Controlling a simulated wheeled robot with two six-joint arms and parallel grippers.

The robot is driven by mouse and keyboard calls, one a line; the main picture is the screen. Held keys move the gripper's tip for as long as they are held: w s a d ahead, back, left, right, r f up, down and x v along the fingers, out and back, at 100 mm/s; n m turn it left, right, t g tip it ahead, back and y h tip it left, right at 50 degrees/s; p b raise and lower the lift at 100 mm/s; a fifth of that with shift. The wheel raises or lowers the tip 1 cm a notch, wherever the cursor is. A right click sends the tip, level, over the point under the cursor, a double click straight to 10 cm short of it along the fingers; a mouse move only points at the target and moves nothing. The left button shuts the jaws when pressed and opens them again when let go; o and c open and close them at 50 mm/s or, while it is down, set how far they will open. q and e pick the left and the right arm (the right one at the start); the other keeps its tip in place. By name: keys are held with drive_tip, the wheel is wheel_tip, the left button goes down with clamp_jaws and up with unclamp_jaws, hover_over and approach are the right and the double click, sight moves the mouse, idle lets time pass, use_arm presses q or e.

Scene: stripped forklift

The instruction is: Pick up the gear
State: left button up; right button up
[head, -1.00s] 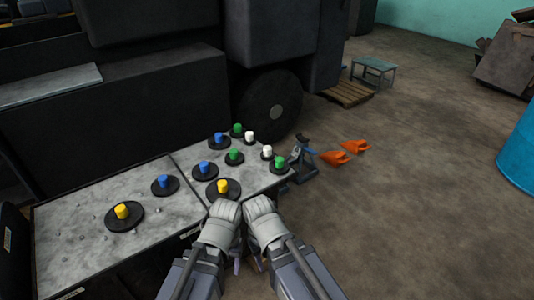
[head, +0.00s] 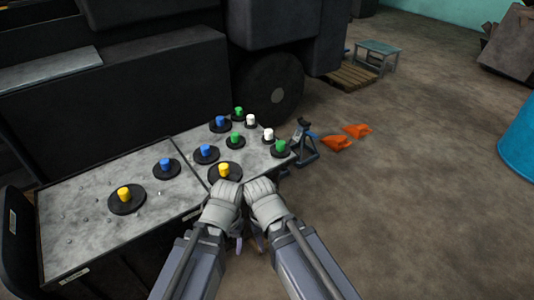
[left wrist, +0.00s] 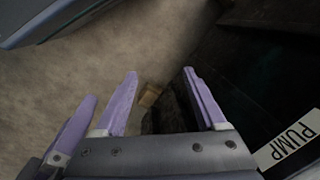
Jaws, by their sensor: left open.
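Several dark discs with coloured hubs, which look like gears, lie on two grey-topped tables in the head view. Yellow-hubbed gears lie on the left table (head: 127,202) and at the near edge of the right one (head: 223,174). Blue-hubbed (head: 166,170), green-hubbed (head: 236,142) and white-hubbed (head: 268,136) ones lie farther back. My left gripper (head: 239,243) hangs below the wrists, beside the table's near edge. In the left wrist view its purple fingers (left wrist: 162,88) are apart with nothing between them. My right gripper (head: 259,243) is mostly hidden beneath its wrist. I hold no gear.
A large black forklift body with a wheel (head: 273,88) stands behind the tables. A jack stand (head: 305,142) and orange pieces (head: 337,143) are on the floor to the right. A pallet (head: 352,77), a small bench (head: 377,55) and a blue barrel (head: 520,135) stand farther off. Brown floor is open at right.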

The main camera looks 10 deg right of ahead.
use_arm(q)
drive_tip(key=w+r+m+h+p, duration=0.25)
drive_tip(key=w+r+p, duration=0.35)
drive_tip(key=r+p, duration=0.65)
drive_tip(key=m+t+h+p, duration=0.2)
drive_tip(key=m+t+p, duration=0.1)
drive_tip(key=m+p, duration=0.15)
approach(223, 166)
drive_tip(key=f, duration=0.2)
drive_tip(key=shift+b+x, duration=0.8)
drive_tip(key=shift+x, duration=0.3)
drive_tip(key=b+x, duration=0.5)
drive_tip(key=shift+w+d+f, duration=0.15)
drive_tip(key=shift+w+d, duration=0.1)
drive_tip(key=shift+d, duration=0.05)
clamp_jaws()
